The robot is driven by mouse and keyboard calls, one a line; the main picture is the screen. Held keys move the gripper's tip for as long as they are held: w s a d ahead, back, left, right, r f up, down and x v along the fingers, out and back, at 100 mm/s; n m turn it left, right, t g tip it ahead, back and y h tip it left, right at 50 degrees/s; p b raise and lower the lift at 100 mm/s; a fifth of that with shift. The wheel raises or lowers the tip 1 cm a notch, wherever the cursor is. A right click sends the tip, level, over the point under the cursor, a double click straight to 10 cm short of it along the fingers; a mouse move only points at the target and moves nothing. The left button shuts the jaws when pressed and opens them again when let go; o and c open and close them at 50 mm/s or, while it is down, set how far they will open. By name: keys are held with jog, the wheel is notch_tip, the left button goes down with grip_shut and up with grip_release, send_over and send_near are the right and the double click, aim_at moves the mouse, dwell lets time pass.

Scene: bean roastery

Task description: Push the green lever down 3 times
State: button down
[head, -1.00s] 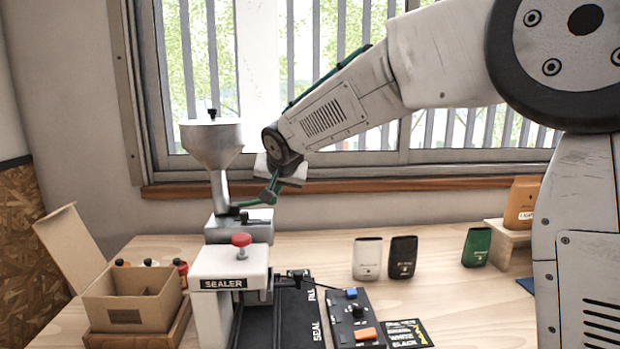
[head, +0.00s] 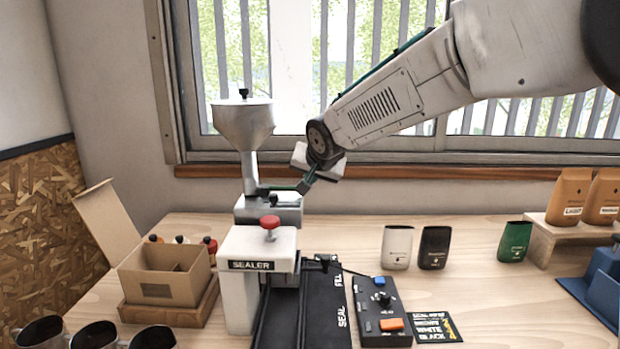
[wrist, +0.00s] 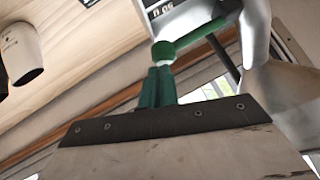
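The green lever (head: 284,187) sticks out to the right from the filling machine (head: 268,209) under the metal hopper (head: 243,124). It looks roughly level in the head view. In the wrist view its round green knob (wrist: 164,52) and rod (wrist: 205,31) show. My gripper (head: 305,184) is at the lever's outer end. In the wrist view my gripper (wrist: 160,68) has its two green fingers side by side, shut, with their tips at the knob. I cannot tell whether they touch it.
The sealer (head: 262,246) with a red knob stands in front of the filler. A black control box (head: 379,309) with blue and orange buttons lies to the right. An open cardboard box (head: 165,276) stands left. White, black and green bags stand behind on the table.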

jog(key=w+d+r+v, duration=0.1)
jog(key=w+v, duration=0.1)
jog(key=v, duration=1)
jog(key=shift+s+d+r, duration=0.2)
jog(key=shift+s+r, duration=0.15)
jog(key=shift+r, duration=0.25)
dwell(0.8)
